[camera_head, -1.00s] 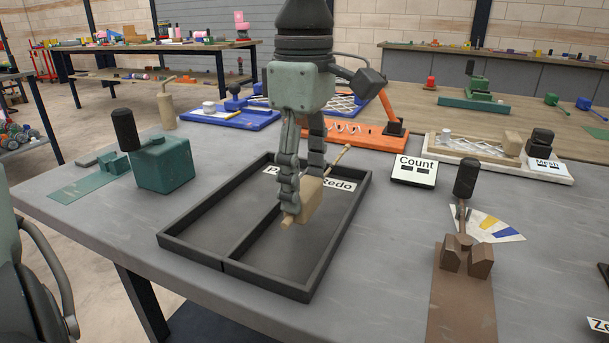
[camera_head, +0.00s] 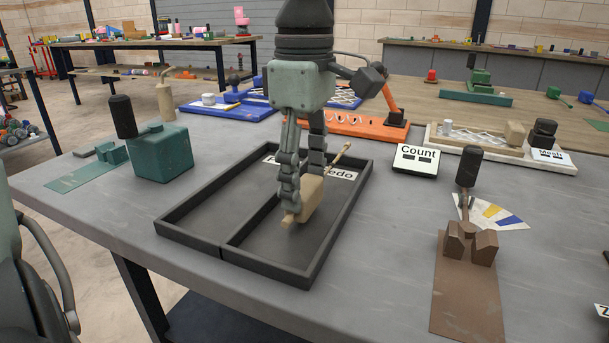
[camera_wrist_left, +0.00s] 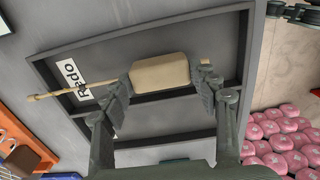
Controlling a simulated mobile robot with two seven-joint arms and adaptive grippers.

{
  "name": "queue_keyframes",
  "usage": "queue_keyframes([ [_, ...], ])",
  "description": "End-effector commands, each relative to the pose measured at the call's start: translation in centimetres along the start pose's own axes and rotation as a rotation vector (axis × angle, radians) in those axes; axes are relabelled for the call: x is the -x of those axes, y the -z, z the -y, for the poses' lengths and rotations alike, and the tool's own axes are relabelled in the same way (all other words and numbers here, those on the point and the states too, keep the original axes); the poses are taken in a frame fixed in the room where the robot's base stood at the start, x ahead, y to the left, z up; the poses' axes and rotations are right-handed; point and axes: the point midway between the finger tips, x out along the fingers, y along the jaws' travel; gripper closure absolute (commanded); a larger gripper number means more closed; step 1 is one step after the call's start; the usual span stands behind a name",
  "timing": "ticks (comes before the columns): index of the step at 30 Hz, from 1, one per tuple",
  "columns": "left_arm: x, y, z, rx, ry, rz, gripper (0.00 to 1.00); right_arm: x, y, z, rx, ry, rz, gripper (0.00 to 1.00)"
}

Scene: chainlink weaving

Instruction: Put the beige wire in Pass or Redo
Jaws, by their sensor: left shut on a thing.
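The beige wire, a block (camera_head: 312,197) with a thin rod sticking out at its ends, is held by my left gripper (camera_head: 302,192). The fingers are shut on the block, which also shows in the left wrist view (camera_wrist_left: 160,70). The black tray (camera_head: 188,242) has two compartments side by side. The wire is above the right compartment, on the Redo side; its height over the floor is hard to tell. The Redo label (camera_head: 342,175) is partly covered by the wire and gripper. The Pass label (camera_head: 271,160) is mostly hidden behind the fingers.
A green block device (camera_head: 163,155) stands left of the tray. A Count sign (camera_head: 416,160) is at its right, and a brown fixture with a black-handled lever (camera_head: 468,290) lies farther right. An orange fixture (camera_head: 350,130) is behind. The tray's left compartment is empty.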

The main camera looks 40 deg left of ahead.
Motion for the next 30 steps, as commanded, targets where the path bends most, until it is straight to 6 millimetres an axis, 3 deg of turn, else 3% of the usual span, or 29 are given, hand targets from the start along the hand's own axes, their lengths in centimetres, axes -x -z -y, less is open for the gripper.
queue_keyframes([
  [14,-0.52,-0.01,-0.01,0.000,-0.001,0.000,0.73,-0.53,-0.11,0.09,0.000,0.000,0.000,0.49],
  [15,-0.41,-0.01,-0.01,0.000,-0.001,0.000,0.37,-0.42,-0.08,0.07,0.000,0.000,-0.001,0.49],
  [20,-0.41,0.00,0.00,0.000,0.000,0.000,0.17,-0.41,-0.08,0.07,0.000,0.000,0.000,0.49],
  [30,-0.29,0.01,-0.01,0.000,0.000,0.000,0.16,-0.41,-0.09,0.07,0.000,0.000,0.000,0.49],
])
